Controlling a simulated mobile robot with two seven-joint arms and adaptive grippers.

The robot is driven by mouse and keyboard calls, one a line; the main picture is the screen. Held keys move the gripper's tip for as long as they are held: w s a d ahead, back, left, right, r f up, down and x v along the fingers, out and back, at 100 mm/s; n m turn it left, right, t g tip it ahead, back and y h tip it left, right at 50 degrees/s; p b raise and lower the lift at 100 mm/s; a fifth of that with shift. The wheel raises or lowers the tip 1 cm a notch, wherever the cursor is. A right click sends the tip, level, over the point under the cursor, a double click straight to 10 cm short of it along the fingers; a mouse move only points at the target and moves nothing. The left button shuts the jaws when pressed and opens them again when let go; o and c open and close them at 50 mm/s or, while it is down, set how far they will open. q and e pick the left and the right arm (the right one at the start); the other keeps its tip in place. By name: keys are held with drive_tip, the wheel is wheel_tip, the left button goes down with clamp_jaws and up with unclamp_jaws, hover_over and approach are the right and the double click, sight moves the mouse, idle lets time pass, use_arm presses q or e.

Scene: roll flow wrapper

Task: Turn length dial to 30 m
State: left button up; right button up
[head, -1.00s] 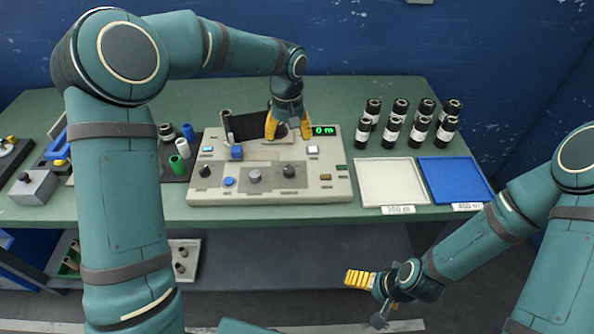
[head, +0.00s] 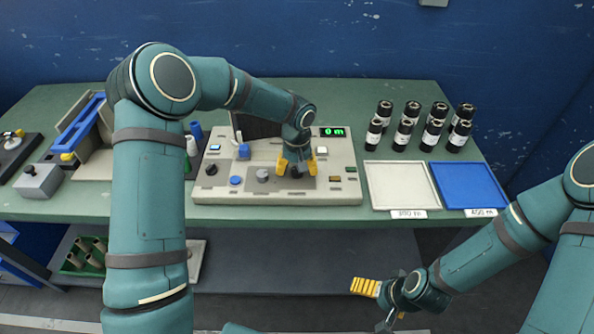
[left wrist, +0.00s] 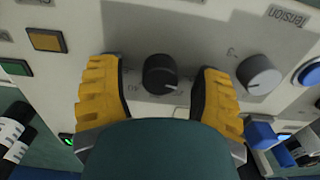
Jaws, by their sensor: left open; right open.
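The control panel (head: 225,187) stands on the green table, with a green display (head: 333,132) reading 0 m. A black dial (left wrist: 160,74) with a white pointer line shows in the left wrist view, with partly hidden scale numbers beside it, one looking like 40. My left gripper (head: 296,168) is open over the panel's right-hand dial. In the left wrist view its yellow fingers (left wrist: 160,92) stand on either side of the black dial, with gaps visible. My right gripper (head: 376,292) is open and empty in front of the table, low down.
A grey knob (left wrist: 259,75) lies beside the black dial, and another black knob (head: 211,169) sits at the panel's left. Orange (left wrist: 46,40) and green (left wrist: 15,67) buttons are nearby. White (head: 400,183) and blue (head: 468,184) trays and several black rolls (head: 411,109) stand right.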

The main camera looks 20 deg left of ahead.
use_arm(q)
clamp_jaws()
drive_tip(key=shift+m, duration=0.4)
drive_tip(key=m+p, duration=0.1)
drive_tip(key=m, duration=0.2)
drive_tip(key=m+p, duration=0.1)
drive_tip(key=m, duration=0.3)
drive_tip(key=m+p, duration=0.1)
drive_tip(key=m, duration=0.3)
drive_tip(key=shift+m, duration=0.4)
drive_tip(key=shift+m+p, duration=0.65)
drive_tip(key=shift+m, duration=0.85)
drive_tip(key=shift+f, duration=0.1)
